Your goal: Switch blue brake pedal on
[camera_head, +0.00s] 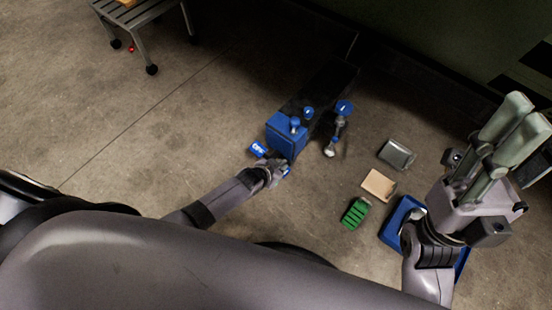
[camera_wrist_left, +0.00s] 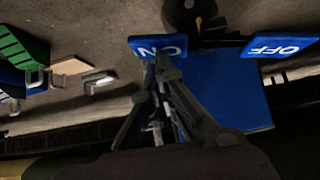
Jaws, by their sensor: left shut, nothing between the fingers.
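The blue brake pedal unit (camera_head: 286,136) stands on the floor in the middle of the head view. Its blue body (camera_wrist_left: 237,95) fills the middle right of the left wrist view. The OFF pedal (camera_wrist_left: 282,47) and the ON pedal (camera_wrist_left: 174,45) stick out from it, their white letters upside down there. The OFF pedal (camera_head: 258,148) also shows in the head view; the ON pedal is mostly hidden by my gripper. My left gripper (camera_head: 284,168) is shut and empty, its fingertips (camera_wrist_left: 160,62) at the ON pedal; I cannot tell if they touch it. My right gripper (camera_head: 528,108) is open, raised and empty.
A blue-topped metal part (camera_head: 338,128) stands right of the unit. A grey tray (camera_head: 397,154), a tan block (camera_head: 379,185), a green crate (camera_head: 356,212) and a blue bin (camera_head: 395,228) lie further right. A wheeled cart (camera_head: 140,20) stands at the top left.

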